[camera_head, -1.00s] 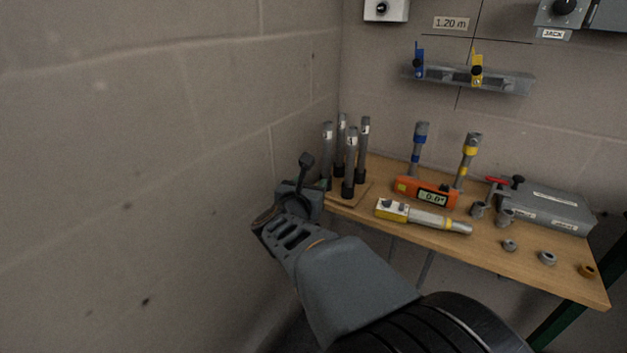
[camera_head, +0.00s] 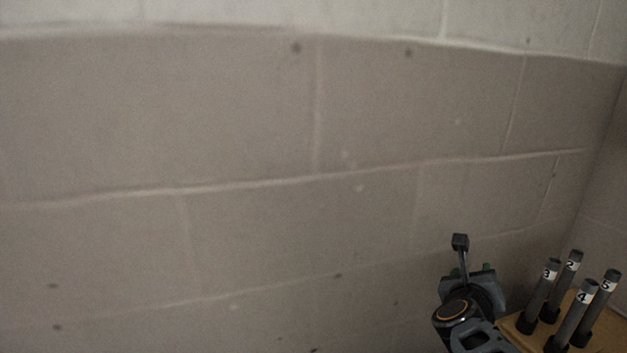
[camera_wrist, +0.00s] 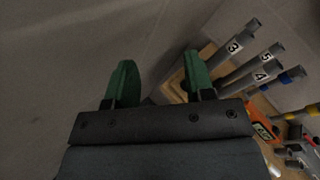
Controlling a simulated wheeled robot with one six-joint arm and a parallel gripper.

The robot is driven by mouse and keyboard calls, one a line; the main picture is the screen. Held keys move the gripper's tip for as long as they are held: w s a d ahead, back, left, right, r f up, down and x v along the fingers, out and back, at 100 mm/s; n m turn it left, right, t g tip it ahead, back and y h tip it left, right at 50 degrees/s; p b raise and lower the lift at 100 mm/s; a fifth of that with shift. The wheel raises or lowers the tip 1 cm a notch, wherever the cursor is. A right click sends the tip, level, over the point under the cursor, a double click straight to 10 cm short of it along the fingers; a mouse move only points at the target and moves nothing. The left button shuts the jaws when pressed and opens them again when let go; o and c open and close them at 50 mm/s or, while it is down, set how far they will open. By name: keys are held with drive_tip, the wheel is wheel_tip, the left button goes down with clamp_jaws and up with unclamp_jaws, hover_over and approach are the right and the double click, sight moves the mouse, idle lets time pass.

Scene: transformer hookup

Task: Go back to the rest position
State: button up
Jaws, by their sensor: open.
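My gripper (camera_wrist: 160,82) has two green fingers set wide apart with nothing between them in the wrist view. In the head view the end of my arm shows at the lower right, beside the block wall and left of the numbered rods; its fingers are mostly hidden there. The rods include rod 3 (camera_head: 540,292), rod 2 (camera_head: 567,282), rod 4 (camera_head: 573,318) and rod 5 (camera_head: 599,305), all upright on the wooden bench (camera_head: 520,325). In the wrist view the rods stand to the right of my fingers, apart from them.
The block wall (camera_head: 250,120) fills most of the head view. Bare wall lies left of my gripper.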

drive_tip(key=a+r+n+y+p, duration=0.9)
drive_tip(key=a+r+n+p, duration=0.55)
drive_tip(key=n, duration=0.65)
drive_tip(key=s+a+r+n+g+p, duration=0.1)
drive_tip(key=s+r+n+g+p, duration=0.1)
drive_tip(key=s+n+p, duration=0.3)
drive_tip(key=s+a+r+n+g+p, duration=0.1)
drive_tip(key=s+r+n+g+p, duration=0.2)
drive_tip(key=n, duration=0.8)
drive_tip(key=s+g+p, duration=0.2)
drive_tip(key=shift+s+a+r+y, duration=0.15)
drive_tip(key=shift+s+a+y, duration=0.05)
drive_tip(key=shift+s+y, duration=0.2)
